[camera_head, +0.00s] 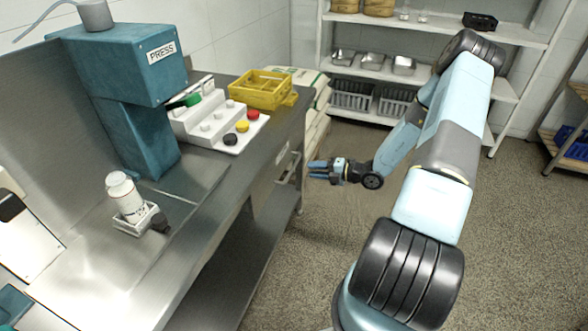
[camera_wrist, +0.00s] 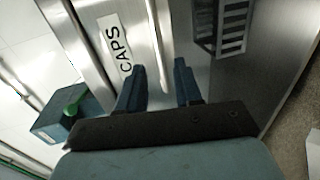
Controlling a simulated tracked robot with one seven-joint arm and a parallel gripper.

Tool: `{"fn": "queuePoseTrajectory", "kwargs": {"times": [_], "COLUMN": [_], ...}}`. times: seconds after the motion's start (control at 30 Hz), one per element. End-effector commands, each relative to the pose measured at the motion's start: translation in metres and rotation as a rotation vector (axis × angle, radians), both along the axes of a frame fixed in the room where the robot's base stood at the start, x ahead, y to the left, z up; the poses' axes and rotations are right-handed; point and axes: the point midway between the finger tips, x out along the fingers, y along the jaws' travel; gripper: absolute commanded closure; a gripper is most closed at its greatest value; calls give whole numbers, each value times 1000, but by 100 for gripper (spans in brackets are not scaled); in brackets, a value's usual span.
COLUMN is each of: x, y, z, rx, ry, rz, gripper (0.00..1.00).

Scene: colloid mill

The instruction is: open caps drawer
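The caps drawer (camera_head: 282,154) is in the steel bench's front, below the worktop near its far end. It looks shut, though its edges are small in the head view. In the wrist view its steel front carries a white "CAPS" label (camera_wrist: 117,47). A bright metal bar (camera_wrist: 161,35), which looks like the handle, runs beside the label. My gripper (camera_head: 314,170) is just right of the drawer in the head view, pointing at it. In the wrist view my gripper (camera_wrist: 160,78) is open, with the bar lying ahead between its fingers. Whether they touch it is unclear.
A lower shelf (camera_head: 235,265) lies under the worktop.

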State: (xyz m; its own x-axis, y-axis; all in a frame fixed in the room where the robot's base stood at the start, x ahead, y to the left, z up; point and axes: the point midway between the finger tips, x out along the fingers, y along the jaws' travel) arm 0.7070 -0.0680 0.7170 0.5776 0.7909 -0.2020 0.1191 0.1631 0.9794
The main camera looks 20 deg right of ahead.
Motion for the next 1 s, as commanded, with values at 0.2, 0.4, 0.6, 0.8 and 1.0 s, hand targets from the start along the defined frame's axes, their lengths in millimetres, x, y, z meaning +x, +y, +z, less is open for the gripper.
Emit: {"fn": "queuePoseTrajectory", "kwargs": {"times": [0.2,0.4,0.6,0.8,1.0], "x": [22,40,50,53,53], "y": [32,56,70,73,73], "z": [-8,-14,-18,-18,-18], "rx": [1,-1,-1,-1,-1], "ry": [-1,-1,-1,-1,-1], "rz": [3,2,1,0,1], "gripper": [65,65,65,65,67]}}
